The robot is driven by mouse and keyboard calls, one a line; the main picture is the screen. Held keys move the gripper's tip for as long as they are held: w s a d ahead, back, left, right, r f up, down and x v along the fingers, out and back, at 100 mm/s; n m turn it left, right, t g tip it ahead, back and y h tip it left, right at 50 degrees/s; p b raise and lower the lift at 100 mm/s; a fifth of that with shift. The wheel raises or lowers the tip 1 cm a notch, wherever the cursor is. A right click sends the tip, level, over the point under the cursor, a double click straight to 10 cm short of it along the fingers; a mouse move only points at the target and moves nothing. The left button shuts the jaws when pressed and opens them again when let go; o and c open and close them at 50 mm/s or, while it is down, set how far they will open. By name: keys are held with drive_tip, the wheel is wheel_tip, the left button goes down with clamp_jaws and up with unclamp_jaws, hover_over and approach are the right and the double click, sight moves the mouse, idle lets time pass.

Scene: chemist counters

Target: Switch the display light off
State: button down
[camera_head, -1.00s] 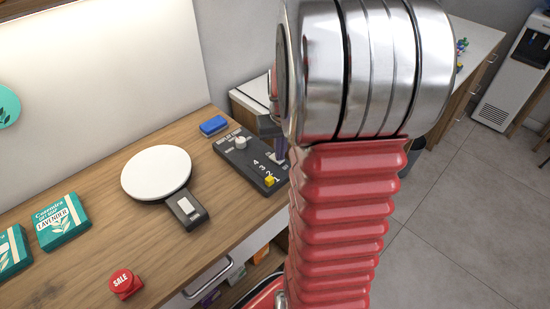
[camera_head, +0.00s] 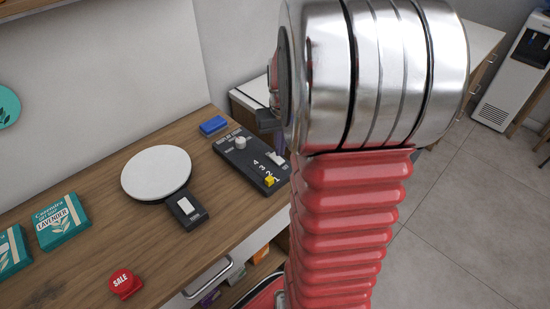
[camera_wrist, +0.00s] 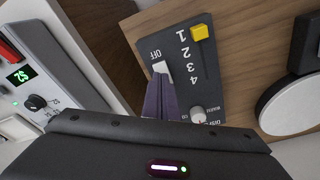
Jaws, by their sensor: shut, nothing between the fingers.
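The dark control panel (camera_head: 250,160) lies on the wooden counter, with a round knob (camera_head: 240,143), a yellow piece (camera_head: 270,181) by the digit 1 and a white switch (camera_head: 277,158). In the wrist view the white switch (camera_wrist: 163,68) sits beside the word OFF. My gripper (camera_wrist: 159,80) is shut and empty, its purple fingertips right by the switch in that view; I cannot tell whether they touch it. In the head view my arm hides the gripper. The wall behind the counter (camera_head: 100,70) looks evenly grey, without a bright glow.
A round white plate (camera_head: 156,172) with its own rocker switch (camera_head: 186,206) lies left of the panel. A blue block (camera_head: 214,125), teal boxes (camera_head: 62,222) and a red SALE button (camera_head: 125,284) are also on the counter. A device with a green display (camera_wrist: 20,75) stands beside the panel.

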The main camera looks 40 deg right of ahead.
sight(280, 161)
drive_tip(key=shift+r, duration=2.3)
drive_tip(key=shift+f, duration=0.1)
drive_tip(key=s+a+r+n+t, duration=0.1)
drive_tip(key=s+a+r+n, duration=0.1)
drive_tip(key=a, duration=0.7)
drive_tip(key=s+a+r+n+t, duration=0.1)
drive_tip(key=s+a+r, duration=0.2)
drive_tip(key=a, duration=0.6)
drive_tip(key=s+a+r+n+t, duration=0.2)
drive_tip(key=s+a, duration=0.3)
drive_tip(key=a, duration=0.4)
drive_tip(key=shift+a+r+n+y, duration=0.3)
drive_tip(key=shift+r+y, duration=0.1)
drive_tip(key=shift+r, duration=0.1)
